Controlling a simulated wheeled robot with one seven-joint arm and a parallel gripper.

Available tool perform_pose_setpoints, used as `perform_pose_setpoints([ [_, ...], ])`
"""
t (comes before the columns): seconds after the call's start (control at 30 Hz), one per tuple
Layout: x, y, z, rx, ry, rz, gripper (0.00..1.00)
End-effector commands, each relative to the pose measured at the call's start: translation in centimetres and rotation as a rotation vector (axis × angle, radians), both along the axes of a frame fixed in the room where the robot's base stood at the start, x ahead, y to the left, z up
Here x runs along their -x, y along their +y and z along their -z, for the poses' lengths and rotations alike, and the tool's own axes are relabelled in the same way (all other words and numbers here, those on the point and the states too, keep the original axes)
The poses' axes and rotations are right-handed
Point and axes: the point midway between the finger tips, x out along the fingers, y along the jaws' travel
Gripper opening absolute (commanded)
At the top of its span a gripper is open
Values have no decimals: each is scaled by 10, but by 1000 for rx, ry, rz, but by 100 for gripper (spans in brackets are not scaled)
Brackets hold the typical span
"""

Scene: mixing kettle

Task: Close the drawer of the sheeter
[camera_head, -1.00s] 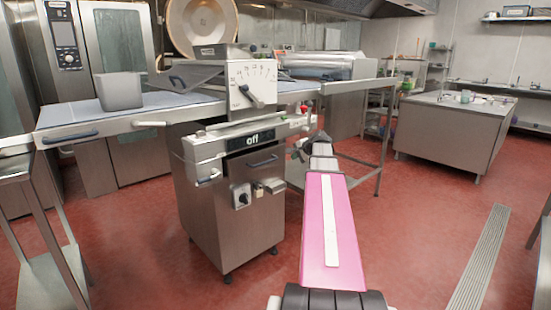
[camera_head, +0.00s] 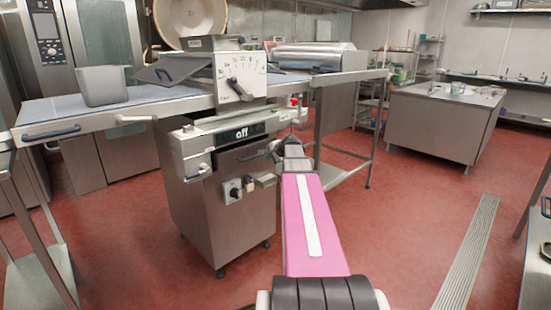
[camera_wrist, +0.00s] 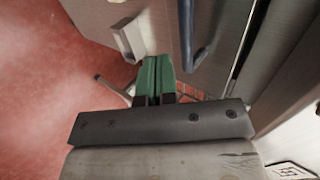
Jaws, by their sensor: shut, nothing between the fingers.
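The sheeter (camera_head: 215,225) is a steel machine with an "off" display and a long belt table. Its drawer front (camera_head: 229,168), with a dark bar handle (camera_head: 257,154), is below the display. A dark gap runs along the drawer's top edge; how far it stands out is hard to tell. In the wrist view the blue-grey handle (camera_wrist: 188,32) is close, just ahead and to the right of my gripper. My gripper (camera_wrist: 158,66) has green fingers, shut and empty, beside the drawer front and apart from the handle. In the head view its fingertips are hidden by my arm.
Switch boxes (camera_head: 232,190) project from the sheeter's front below the drawer. A grey bin (camera_head: 102,86) stands on the belt table. A steel table (camera_head: 35,190) is at the left and a counter (camera_head: 440,125) at the back right.

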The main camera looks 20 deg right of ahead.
Motion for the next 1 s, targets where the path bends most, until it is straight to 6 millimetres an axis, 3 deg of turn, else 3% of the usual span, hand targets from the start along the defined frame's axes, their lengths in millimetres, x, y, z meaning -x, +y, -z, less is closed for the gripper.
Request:
perform_pose_setpoints([
  [0.2,-17,6,-3,0,-1,-1,0],
  [0.67,-22,8,-4,0,0,0,0],
  [0.9,-60,20,-4,0,0,-3,0],
  [1.0,-67,24,-4,-1,0,-1,0],
])
